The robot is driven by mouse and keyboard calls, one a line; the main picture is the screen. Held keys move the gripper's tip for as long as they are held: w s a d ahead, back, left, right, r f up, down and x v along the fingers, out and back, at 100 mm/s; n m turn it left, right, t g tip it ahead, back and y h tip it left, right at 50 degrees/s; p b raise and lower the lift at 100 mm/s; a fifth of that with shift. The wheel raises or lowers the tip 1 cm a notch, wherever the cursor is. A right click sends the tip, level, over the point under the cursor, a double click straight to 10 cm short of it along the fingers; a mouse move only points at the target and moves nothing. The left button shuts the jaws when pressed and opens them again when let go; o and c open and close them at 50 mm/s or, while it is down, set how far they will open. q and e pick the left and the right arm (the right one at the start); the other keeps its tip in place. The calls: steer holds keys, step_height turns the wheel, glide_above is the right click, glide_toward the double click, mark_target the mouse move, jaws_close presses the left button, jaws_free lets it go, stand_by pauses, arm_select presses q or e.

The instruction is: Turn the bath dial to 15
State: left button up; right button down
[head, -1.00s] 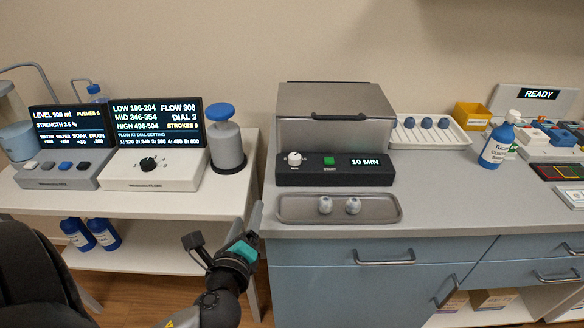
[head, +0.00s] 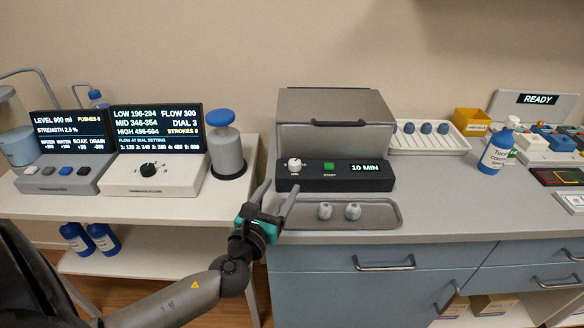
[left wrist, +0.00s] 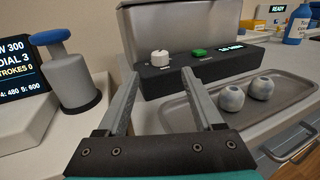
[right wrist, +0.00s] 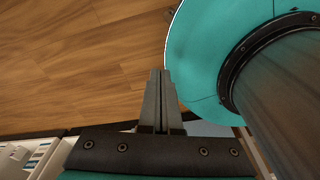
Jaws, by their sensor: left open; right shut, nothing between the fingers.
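The bath is a grey lidded box (head: 330,108) on the counter with a black control panel (head: 345,184) in front. The bath dial, a white knob (head: 294,165), is at the panel's left end, beside a green button (head: 329,167) and a display reading 10 MIN (head: 365,168). The dial also shows in the left wrist view (left wrist: 160,58). My left gripper (head: 274,192) is open and empty, in front of and below the dial, not touching it. My right gripper (right wrist: 158,80) is shut and empty in the right wrist view, over the wood floor.
A grey tray (head: 380,214) with two speckled balls (head: 325,211) lies before the panel. A pump bottle with a blue top (head: 226,150) stands left on the white table. A white rack of blue balls (head: 455,143) and a blue bottle (head: 496,152) are to the right.

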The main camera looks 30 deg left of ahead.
mark_target(293, 168)
arm_select(q)
steer(key=w, duration=0.2)
steer(key=w+a, duration=0.1)
steer(key=w, duration=0.5)
steer(key=shift+w+a+b, duration=0.1)
steer(key=shift+a+b, duration=0.2)
jaws_close()
stand_by(0.3)
